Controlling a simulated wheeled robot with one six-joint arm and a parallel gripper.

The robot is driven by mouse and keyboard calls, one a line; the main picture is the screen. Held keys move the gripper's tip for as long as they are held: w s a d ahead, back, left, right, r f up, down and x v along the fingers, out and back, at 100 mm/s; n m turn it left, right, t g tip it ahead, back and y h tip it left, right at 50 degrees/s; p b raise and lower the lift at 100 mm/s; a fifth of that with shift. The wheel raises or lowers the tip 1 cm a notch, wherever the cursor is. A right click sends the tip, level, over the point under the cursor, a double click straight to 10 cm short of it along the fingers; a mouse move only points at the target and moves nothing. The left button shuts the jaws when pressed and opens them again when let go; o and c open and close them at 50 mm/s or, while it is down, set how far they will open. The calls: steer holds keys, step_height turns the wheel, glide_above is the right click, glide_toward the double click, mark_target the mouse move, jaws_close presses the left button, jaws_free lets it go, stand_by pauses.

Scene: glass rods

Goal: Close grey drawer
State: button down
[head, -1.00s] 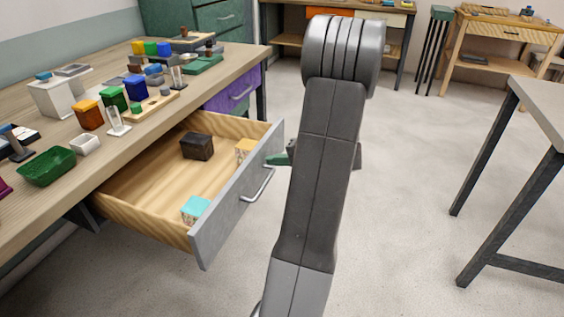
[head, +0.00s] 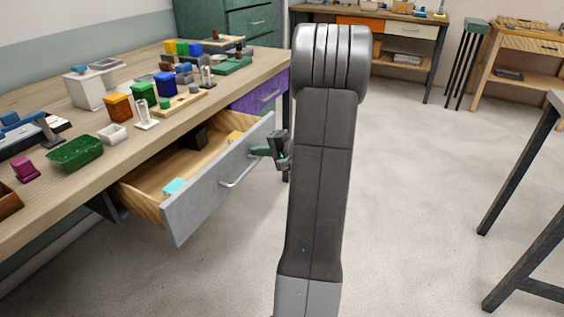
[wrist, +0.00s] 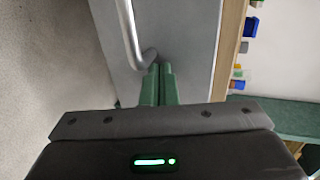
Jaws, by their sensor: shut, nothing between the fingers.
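The grey drawer (head: 205,200) stands partly open under the workbench, with its metal handle (head: 242,165) on the front. Inside it are a cyan-topped block (head: 174,187), a dark block (head: 196,138) and a yellowish block (head: 234,137), partly hidden by the drawer front. My gripper (head: 260,150) is shut and empty, its green fingertips at the drawer front beside the far end of the handle. In the wrist view the fingers (wrist: 159,82) reach the grey front next to the handle (wrist: 132,35); I cannot tell for sure whether they press on it.
The wooden workbench (head: 55,190) above carries a green tray (head: 75,152), a white box and several coloured blocks. A purple drawer (head: 258,95) sits beyond the grey one. Another table (head: 535,150) stands at right. Floor (head: 415,200) between is clear.

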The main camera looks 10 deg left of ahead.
mark_target(250, 137)
steer(key=w+a, duration=0.2)
steer(key=a, duration=0.4)
steer(key=w+a+b, duration=0.1)
steer(key=w+a, duration=0.1)
steer(key=a, duration=0.3)
steer(key=w+a+b, duration=0.1)
steer(key=w+a, duration=0.1)
steer(key=a, duration=0.4)
steer(key=shift+w+a, duration=0.15)
steer(key=shift+a, duration=0.15)
steer(key=shift+w+a, duration=0.15)
steer(key=shift+a, duration=0.1)
steer(key=shift+a+r, duration=0.1)
steer(key=shift+d+f+b, duration=0.2)
steer(key=shift+d+b, duration=0.15)
steer(key=shift+b, duration=0.25)
steer(key=v, duration=0.9)
steer(key=p+v, duration=0.1)
steer(key=v, duration=0.3)
steer(key=shift+s+d+f, duration=0.25)
steer(key=shift+d, duration=0.05)
